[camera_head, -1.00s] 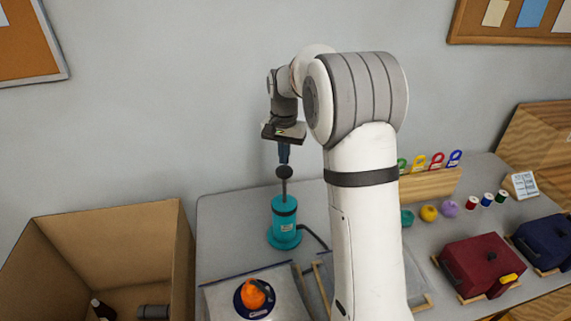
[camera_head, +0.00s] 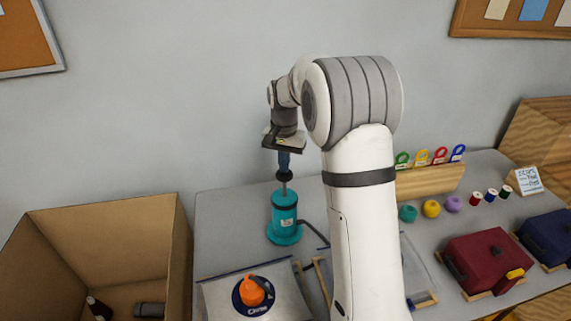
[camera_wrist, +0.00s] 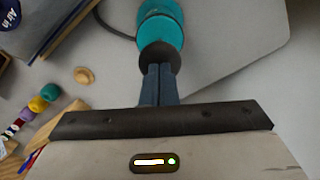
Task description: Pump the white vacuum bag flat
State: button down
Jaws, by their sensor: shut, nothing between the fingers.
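A teal hand pump (camera_head: 285,218) stands upright on the table, with a dark round knob (camera_head: 283,176) on a thin rod at its top. My gripper (camera_head: 283,166) points down with its fingers shut and empty, its tips at the knob and seemingly touching it. In the wrist view the shut fingers (camera_wrist: 160,80) end at the knob (camera_wrist: 158,56), with the teal pump (camera_wrist: 160,22) beyond. A pale bag (camera_head: 218,302) with a blue edge lies at the front left, an orange piece (camera_head: 252,291) on its round blue valve. Its front part is cut off by the frame.
An open cardboard box (camera_head: 95,245) holding dark items stands at the left. My arm hides the table's middle. At the right are a wooden rack (camera_head: 430,181) with coloured tags, yarn balls, thread spools, a dark red bag (camera_head: 485,260) and a navy bag (camera_head: 548,238).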

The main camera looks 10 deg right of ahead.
jog(key=shift+f+b, duration=1.5)
jog(key=shift+f, duration=1.3)
notch_tip(320, 180, up, 11)
jog(key=p, duration=0.8)
jog(key=shift+r, duration=0.15)
jog(key=shift+f+b, duration=3.5)
jog(key=shift+f, duration=2.25)
jog(key=shift+r+p, duration=3.95)
jog(key=shift+r, duration=1.75)
notch_tip(320, 180, up, 6)
jog(key=p, duration=0.4)
send_over(284, 179)
jog(key=w, duration=0.2)
jog(key=shift+w+d, duration=0.2)
jog(key=shift+d, duration=0.1)
